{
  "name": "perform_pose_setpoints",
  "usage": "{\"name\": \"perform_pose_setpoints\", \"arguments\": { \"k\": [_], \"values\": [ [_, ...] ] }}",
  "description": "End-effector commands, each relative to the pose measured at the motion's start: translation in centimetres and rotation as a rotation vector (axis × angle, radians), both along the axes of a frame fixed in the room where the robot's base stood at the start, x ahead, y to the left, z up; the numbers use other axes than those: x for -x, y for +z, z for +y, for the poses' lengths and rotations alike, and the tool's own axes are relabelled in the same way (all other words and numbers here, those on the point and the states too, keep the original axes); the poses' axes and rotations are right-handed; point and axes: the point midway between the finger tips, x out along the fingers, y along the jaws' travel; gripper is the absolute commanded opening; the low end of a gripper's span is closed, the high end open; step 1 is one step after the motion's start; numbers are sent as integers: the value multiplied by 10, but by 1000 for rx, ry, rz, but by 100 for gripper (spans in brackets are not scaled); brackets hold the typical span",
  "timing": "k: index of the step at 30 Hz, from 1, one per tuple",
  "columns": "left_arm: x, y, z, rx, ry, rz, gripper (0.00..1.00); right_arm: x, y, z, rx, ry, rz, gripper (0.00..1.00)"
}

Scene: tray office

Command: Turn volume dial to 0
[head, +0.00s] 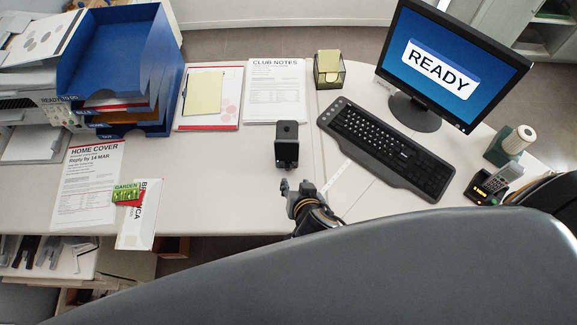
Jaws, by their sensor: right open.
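I cannot pick out a volume dial for certain in the head view. A small dark device (490,185) with a lit orange display stands at the right of the desk, and any dial on it is too small to make out. My right gripper (293,189) is open and empty at the desk's front edge, left of the keyboard and well away from that device. The grey chair back hides part of my right arm. My left gripper is not in view.
A black object (287,145) stands just beyond the gripper. The grey chair back (400,270) fills the front. Blue trays (125,75) stand left.

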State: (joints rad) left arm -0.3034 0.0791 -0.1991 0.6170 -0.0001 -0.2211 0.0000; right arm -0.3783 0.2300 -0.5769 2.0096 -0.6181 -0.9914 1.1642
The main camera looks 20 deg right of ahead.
Motion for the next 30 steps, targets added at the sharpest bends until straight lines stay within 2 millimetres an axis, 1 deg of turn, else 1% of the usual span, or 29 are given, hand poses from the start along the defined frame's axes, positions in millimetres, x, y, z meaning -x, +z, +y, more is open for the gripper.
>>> {"name": "perform_pose_setpoints", "arguments": {
  "k": [1,6,12,15,21,30],
  "values": [
    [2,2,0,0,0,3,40,-9,-6,-1,4,2,0,42],
    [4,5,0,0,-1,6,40,-33,-30,-3,4,2,-1,42],
    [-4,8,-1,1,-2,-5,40,-58,-54,-6,3,1,0,42],
    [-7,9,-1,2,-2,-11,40,-66,-63,-6,2,2,0,42],
    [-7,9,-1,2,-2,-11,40,-76,-72,-7,1,2,1,42],
    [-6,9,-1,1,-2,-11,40,-77,-74,-7,0,2,1,42]
  ]
}}
